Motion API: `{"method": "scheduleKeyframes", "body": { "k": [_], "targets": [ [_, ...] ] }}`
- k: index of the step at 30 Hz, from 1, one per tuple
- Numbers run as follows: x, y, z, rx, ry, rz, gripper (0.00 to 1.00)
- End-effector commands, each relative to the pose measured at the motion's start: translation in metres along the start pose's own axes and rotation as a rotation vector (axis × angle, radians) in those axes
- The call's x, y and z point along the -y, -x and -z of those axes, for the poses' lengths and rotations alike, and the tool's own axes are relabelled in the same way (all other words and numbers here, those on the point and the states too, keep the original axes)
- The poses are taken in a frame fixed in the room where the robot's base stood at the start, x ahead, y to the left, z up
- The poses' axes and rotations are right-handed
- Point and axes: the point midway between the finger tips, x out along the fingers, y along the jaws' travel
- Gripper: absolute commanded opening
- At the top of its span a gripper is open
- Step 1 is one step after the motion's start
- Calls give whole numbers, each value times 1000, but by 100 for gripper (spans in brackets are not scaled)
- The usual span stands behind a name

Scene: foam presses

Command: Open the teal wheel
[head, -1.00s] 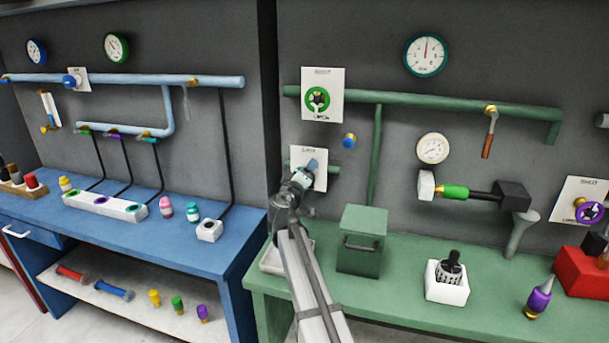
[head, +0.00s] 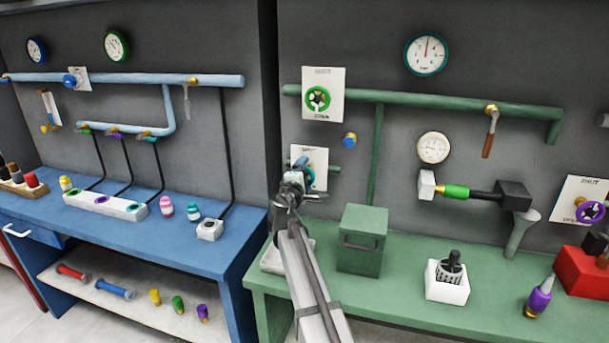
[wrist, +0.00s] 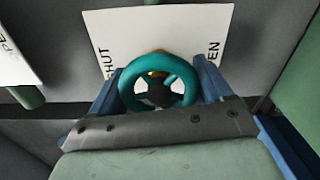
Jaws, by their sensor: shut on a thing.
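The teal wheel (wrist: 187,72) is in the middle of the wrist view, in front of a white card (wrist: 222,20) with the letters "SHUT" at its left and "EN" at its right. My gripper (wrist: 158,88) has one blue finger on each side of the wheel and is shut on its rim. In the head view my gripper (head: 298,176) is at the lower card (head: 318,158) on the green bench's wall. The teal wheel (head: 307,174) shows there only in part, mostly behind my gripper. A small yellow mark shows at the wheel's top in the wrist view.
A green wheel (head: 317,98) on its own card is just above. A blue knob (head: 349,139) sticks out to the upper right. A green box (head: 362,240) stands on the green bench below, right of my arm. A light tray (head: 272,258) lies behind my arm.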

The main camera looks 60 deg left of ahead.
Motion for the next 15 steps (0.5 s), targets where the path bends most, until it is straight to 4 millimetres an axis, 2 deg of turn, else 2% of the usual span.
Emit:
{"method": "scheduleKeyframes", "body": {
  "k": [15],
  "targets": [
    [0, 0, 0, 0, 57, 0, 49]
  ]
}}
